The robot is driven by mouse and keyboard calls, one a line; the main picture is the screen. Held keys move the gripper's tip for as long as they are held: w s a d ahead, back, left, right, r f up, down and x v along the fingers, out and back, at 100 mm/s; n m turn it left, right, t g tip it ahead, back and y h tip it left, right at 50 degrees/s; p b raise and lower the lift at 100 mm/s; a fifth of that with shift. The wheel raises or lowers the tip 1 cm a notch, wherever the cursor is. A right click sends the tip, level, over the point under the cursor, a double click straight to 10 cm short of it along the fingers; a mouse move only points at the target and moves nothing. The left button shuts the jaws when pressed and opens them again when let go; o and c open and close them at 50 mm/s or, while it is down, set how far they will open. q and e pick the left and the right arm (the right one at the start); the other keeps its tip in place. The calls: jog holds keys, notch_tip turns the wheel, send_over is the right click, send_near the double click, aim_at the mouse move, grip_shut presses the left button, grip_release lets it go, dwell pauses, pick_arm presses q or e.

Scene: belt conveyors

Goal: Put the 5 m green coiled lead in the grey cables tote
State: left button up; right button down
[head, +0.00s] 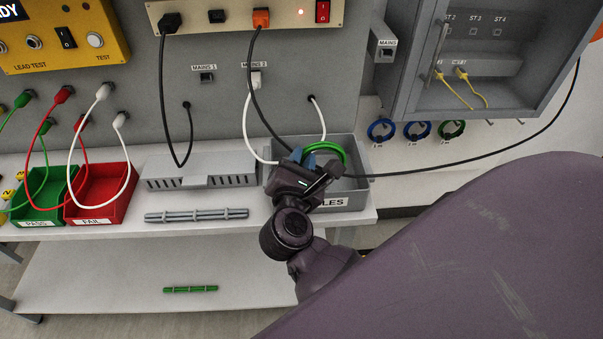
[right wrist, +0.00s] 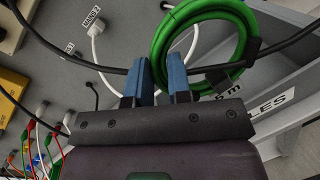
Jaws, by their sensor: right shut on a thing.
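The green coiled lead (head: 337,150) is held by my right gripper (head: 303,160), over the opening of the grey cables tote (head: 357,184). In the right wrist view the coil (right wrist: 245,35) is at the blue fingertips (right wrist: 166,75), with a tag ending in "m" partly hidden behind the gripper. The tote's wall with its label ending in "LES" (right wrist: 268,102) shows to the right there. My gripper hides much of the tote, and I cannot tell whether the coil touches it. My left gripper is out of view.
A black cable (head: 420,170) runs across the tote area, and white plug leads (head: 247,125) hang behind it. A grey vented box (head: 200,170) stands left of the tote. Blue and green coils (head: 451,130) hang on hooks at the right. Red and green bins (head: 103,217) stand far left.

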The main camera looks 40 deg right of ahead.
notch_tip(320, 180, down, 4)
dwell(0.5)
jog(key=shift+f+b, duration=0.15)
jog(key=shift+b, duration=0.15)
jog(key=c, duration=1.1)
grip_release()
jog(key=shift+o, duration=0.2)
